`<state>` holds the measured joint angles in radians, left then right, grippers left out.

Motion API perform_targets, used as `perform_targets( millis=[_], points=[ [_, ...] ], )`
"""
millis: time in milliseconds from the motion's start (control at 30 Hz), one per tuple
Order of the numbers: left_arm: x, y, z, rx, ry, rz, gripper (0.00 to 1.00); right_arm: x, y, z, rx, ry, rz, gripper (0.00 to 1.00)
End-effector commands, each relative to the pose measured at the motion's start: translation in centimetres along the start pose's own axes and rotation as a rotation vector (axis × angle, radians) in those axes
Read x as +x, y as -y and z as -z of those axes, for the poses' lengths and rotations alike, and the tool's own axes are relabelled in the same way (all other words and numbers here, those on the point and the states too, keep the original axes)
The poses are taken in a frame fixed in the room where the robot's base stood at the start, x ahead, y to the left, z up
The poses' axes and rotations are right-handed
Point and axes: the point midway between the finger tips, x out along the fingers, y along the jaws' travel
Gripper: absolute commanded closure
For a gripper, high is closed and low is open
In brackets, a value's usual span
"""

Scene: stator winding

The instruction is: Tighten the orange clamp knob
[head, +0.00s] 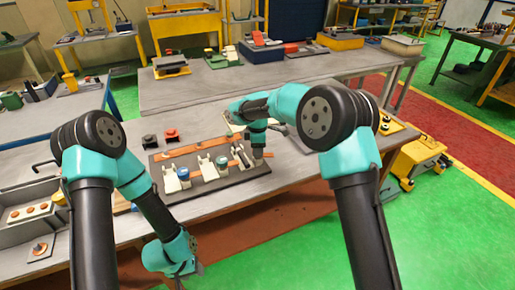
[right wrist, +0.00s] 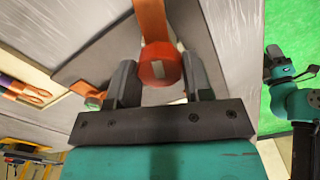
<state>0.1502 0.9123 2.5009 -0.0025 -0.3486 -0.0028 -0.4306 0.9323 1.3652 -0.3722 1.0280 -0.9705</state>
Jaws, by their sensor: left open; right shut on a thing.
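The orange clamp knob (right wrist: 158,66) is a round orange-red piece on an orange arm in the right wrist view. My right gripper (right wrist: 158,78) has one finger on each side of it and is shut on it. In the head view my right gripper (head: 257,160) is at the right end of a dark fixture board (head: 225,184), and it hides the knob there. My left gripper (head: 190,275) hangs low in front of the table's front edge, open and empty, partly cut off by the frame.
A grey tray (head: 30,215) with orange pieces is at the left. A yellow cart (head: 415,160) stands right of the table.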

Motion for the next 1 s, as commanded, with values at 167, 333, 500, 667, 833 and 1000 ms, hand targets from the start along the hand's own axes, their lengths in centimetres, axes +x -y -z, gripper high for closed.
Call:
perform_targets(
  millis=[167, 333, 500, 667, 833, 1000],
  points=[
    [0.0, 0.0, 0.0, 0.0, 0.0, 0.0, 0.49, -0.14, -0.04, 0.0, 0.167, 0.0, -0.002, 0.78],
    [0.0, 0.0, 0.0, 0.0, 0.0, 0.0, 0.49, -0.17, -0.05, 0.0, 0.33, -0.001, -0.002, 0.78],
    [0.0, 0.0, 0.0, 0.0, 0.0, 0.0, 0.49, -0.21, -0.06, 0.0, 0.491, -0.001, -0.003, 0.78],
    [0.0, 0.0, 0.0, 0.0, 0.0, 0.0, 0.49, -0.25, -0.07, 0.0, 0.643, -0.002, -0.003, 0.78],
    [0.0, 0.0, 0.0, 0.0, 0.0, 0.0, 0.49, -0.3, -0.08, 0.0, 0.804, -0.002, -0.004, 0.78],
    [0.0, 0.0, 0.0, 0.0, 0.0, 0.0, 0.49, -0.35, -0.09, 0.0, 0.966, -0.003, -0.005, 0.77]
  ],
)
